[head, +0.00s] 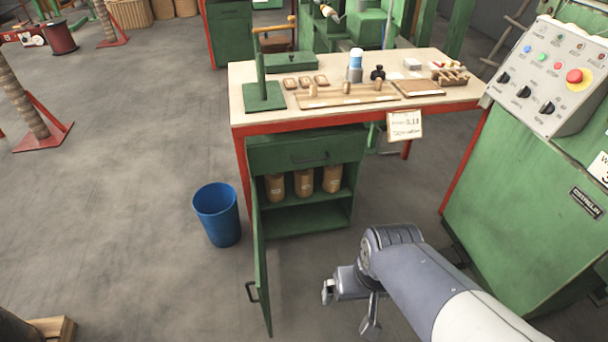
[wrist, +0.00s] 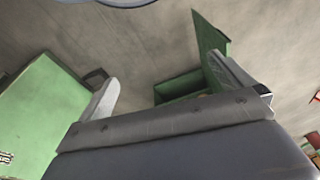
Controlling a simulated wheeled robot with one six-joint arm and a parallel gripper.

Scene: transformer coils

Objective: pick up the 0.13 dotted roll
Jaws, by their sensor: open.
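Three brown rolls (head: 304,183) stand in a row on the upper shelf of an open green cabinet (head: 308,219) under the workbench. Their markings are too small to read, so I cannot tell which is the 0.13 dotted one. The cabinet door (head: 262,265) is swung open toward me. My gripper (head: 349,310) is open and empty, in front of the cabinet and to its right, well apart from the rolls. In the wrist view, my gripper's two fingers (wrist: 164,88) are spread, with part of the green cabinet (wrist: 178,87) beyond them. No rolls are clear there.
A blue bin (head: 217,214) stands left of the cabinet. The workbench top (head: 300,112) holds small parts and tools, and a card (head: 404,126) reading 0.13 hangs at its front. A green control machine (head: 530,180) stands at right. The floor at left is mostly free.

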